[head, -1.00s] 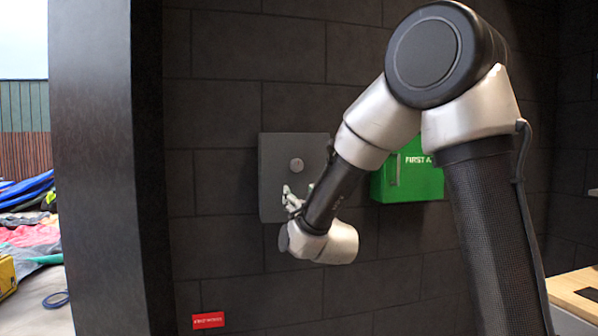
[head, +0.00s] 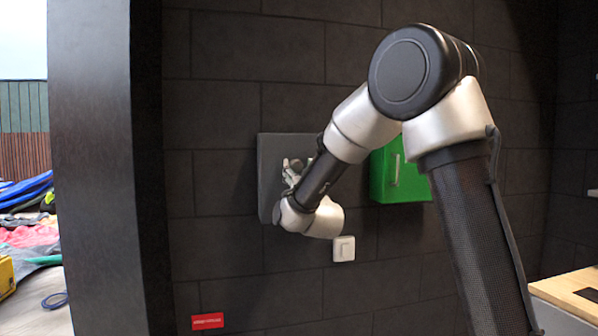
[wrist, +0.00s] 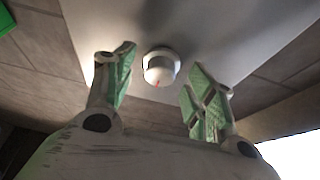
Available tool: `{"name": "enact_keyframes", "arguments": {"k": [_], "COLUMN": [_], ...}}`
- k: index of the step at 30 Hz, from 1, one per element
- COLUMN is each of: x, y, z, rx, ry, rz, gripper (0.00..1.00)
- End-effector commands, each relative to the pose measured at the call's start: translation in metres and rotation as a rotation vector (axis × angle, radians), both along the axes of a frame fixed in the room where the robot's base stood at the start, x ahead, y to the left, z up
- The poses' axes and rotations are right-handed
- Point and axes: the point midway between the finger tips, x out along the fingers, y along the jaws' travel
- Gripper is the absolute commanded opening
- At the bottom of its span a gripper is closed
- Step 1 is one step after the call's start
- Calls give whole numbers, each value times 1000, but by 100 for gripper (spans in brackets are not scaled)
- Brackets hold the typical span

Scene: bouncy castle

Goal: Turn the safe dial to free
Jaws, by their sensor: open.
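The grey safe (head: 270,180) is mounted on the dark block wall, partly hidden behind my arm in the head view. Its round white dial (wrist: 160,68) shows in the wrist view, with a small red mark low on its face. My gripper (head: 291,166) is in front of the safe door. In the wrist view my gripper (wrist: 160,92) is open, its green-padded fingers on either side of the dial and apart from it. The dial lies slightly beyond the fingertips, roughly centred between them. In the head view the gripper hides the dial.
A green first-aid box (head: 408,178) hangs on the wall to the right of the safe. A white wall switch (head: 344,249) is below, and a red sign (head: 208,321) is lower left. A dark pillar (head: 105,170) stands at the left.

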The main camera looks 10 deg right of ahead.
Motion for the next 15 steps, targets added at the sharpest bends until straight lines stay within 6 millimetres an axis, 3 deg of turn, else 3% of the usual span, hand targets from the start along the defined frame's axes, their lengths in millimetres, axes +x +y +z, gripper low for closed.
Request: {"name": "enact_keyframes", "arguments": {"k": [2,9,15], "x": [0,0,0], "y": [0,0,0], "z": [0,0,0], "rx": [0,0,6], "ry": [0,0,0], "rz": [0,0,0], "gripper": [53,10,9]}}
